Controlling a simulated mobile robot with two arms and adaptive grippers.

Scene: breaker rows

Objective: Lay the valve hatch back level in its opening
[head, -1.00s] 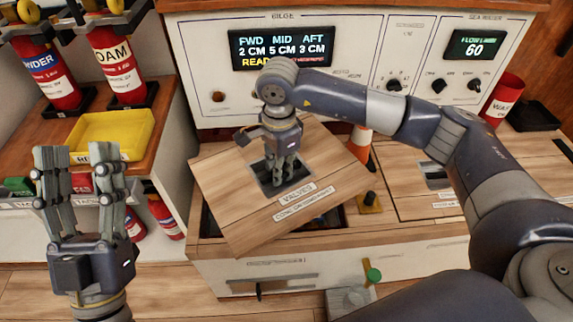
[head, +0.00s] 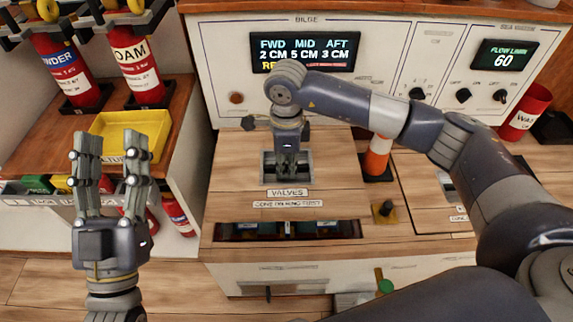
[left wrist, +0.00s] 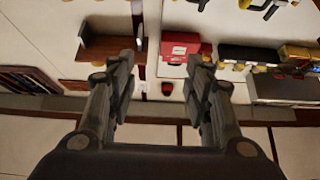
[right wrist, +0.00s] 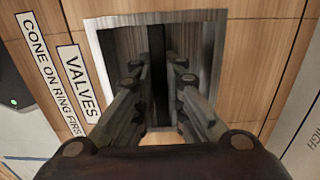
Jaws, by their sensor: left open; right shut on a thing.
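The valve hatch (head: 235,165) is a wooden panel labelled "VALVES" and "CONE ON RING FIRST". It looks square with the counter. A dark strip of the opening (head: 290,230) shows along its front edge, with dark parts inside. I cannot tell whether the hatch is raised or only set back. My right gripper (head: 287,172) reaches into the hatch's recessed pull and is shut on it. The right wrist view shows its fingers (right wrist: 158,75) inside the metal-framed recess (right wrist: 210,60). My left gripper (head: 113,150) is open and empty, left of the counter.
An orange and white cone (head: 377,158) stands right of the hatch. A brass plate with a black knob (head: 384,211) is at the opening's right front. The bilge panel (head: 225,70) rises behind. A yellow tray (head: 150,125) and extinguishers (head: 135,65) are at left.

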